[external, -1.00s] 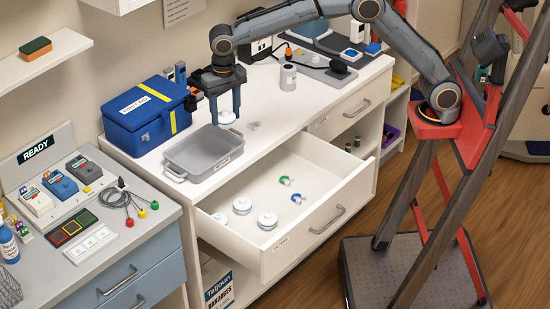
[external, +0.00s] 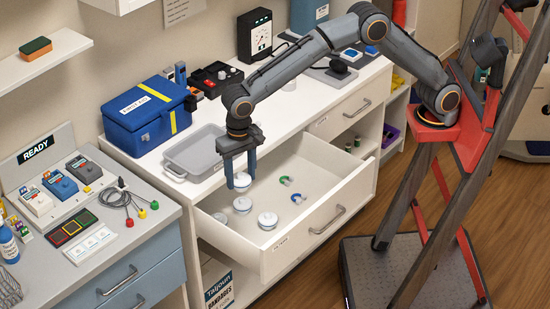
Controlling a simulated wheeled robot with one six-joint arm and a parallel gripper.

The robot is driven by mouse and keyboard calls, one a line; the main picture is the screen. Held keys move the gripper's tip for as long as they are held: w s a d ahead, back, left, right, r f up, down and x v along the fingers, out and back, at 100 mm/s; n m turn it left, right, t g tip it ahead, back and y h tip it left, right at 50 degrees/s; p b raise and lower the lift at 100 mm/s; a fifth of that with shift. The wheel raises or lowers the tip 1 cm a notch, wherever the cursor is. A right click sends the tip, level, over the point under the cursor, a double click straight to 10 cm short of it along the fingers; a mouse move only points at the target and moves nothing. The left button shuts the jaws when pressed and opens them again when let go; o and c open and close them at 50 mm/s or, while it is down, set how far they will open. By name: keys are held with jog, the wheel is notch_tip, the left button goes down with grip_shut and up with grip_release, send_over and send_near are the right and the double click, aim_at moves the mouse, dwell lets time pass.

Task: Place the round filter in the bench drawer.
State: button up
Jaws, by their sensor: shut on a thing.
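The bench drawer (external: 325,187) is pulled open below the white bench. My gripper (external: 241,178) points down over the left part of the drawer, its fingers shut on a white round filter (external: 241,181). The held filter appears just above another round white filter (external: 242,204) in the drawer; the exact gap cannot be told. Two more such filters lie near it, one at the front (external: 268,220) and one at the left (external: 220,217).
A green clip (external: 284,180) and a blue-green clip (external: 297,198) lie in the drawer. The drawer's right part is bare. A blue first-aid box (external: 140,120) stands behind the tray. A red and grey ladder-like frame (external: 440,180) stands at the right.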

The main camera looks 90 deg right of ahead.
notch_tip(320, 180, down, 23)
jog(key=shift+r+p, duration=0.1)
jog(key=shift+p, duration=1)
jog(key=o, duration=1)
notch_tip(320, 180, up, 12)
jog(key=b, duration=0.3)
jog(key=s+d+r+n, duration=0.3)
jog(key=s+d+r, duration=0.1)
jog(key=s+d, duration=0.4)
jog(key=s+d+n, duration=0.3)
jog(key=s+d, duration=0.2)
jog(key=s, duration=0.3)
jog(key=s+d+n, duration=0.3)
jog(key=s+d, duration=0.2)
jog(key=s, duration=0.3)
jog(key=s+d+r+n, duration=0.1)
jog(key=s+d+n, duration=0.2)
jog(key=s, duration=0.6)
jog(key=shift+d, duration=1.25)
